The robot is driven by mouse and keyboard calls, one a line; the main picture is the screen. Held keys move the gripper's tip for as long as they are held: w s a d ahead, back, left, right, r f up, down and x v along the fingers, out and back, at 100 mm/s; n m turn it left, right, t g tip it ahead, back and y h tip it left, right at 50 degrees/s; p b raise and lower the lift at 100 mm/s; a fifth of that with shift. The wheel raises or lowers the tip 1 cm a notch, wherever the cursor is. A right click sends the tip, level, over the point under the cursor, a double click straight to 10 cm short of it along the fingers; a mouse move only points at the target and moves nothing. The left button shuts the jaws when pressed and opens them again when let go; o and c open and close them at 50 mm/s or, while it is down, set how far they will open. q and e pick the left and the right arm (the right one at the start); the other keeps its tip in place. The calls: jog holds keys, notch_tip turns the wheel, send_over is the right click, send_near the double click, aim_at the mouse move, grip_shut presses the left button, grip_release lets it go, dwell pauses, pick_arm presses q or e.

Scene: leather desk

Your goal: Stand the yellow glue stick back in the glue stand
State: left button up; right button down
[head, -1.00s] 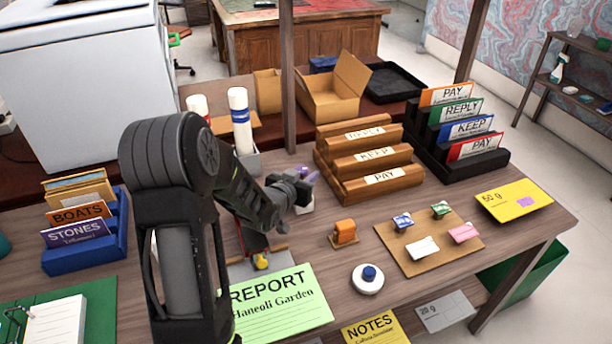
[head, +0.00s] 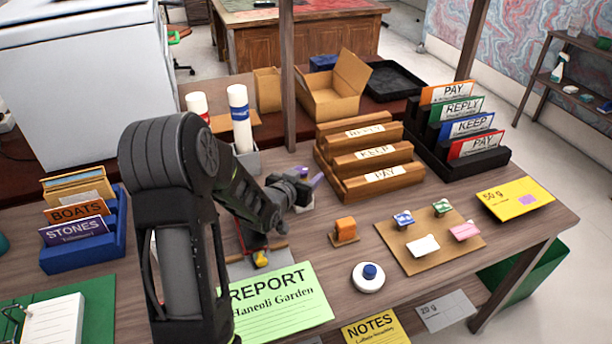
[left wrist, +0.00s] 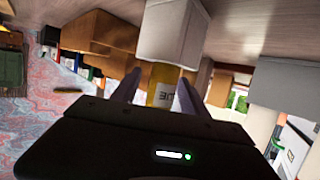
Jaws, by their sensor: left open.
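The yellow glue stick (left wrist: 163,88) shows in the left wrist view, which is upside down. It stands in line with the pale grey glue stand (left wrist: 172,34), with its end at the stand's opening; how deep it sits is hidden. My left gripper (left wrist: 158,92) is open, with one finger on each side of the stick. My right gripper is not in view.
A grey holder with white tubes (head: 239,120) stands behind the gripper. A wooden sorter (head: 367,165) is close on its right. An orange stamp (head: 345,230), a white round item (head: 367,278) and a green report sheet (head: 283,302) lie in front.

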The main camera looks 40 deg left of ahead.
pick_arm(q)
notch_tip(320, 180, up, 10)
dwell(0.5)
dwell(0.7)
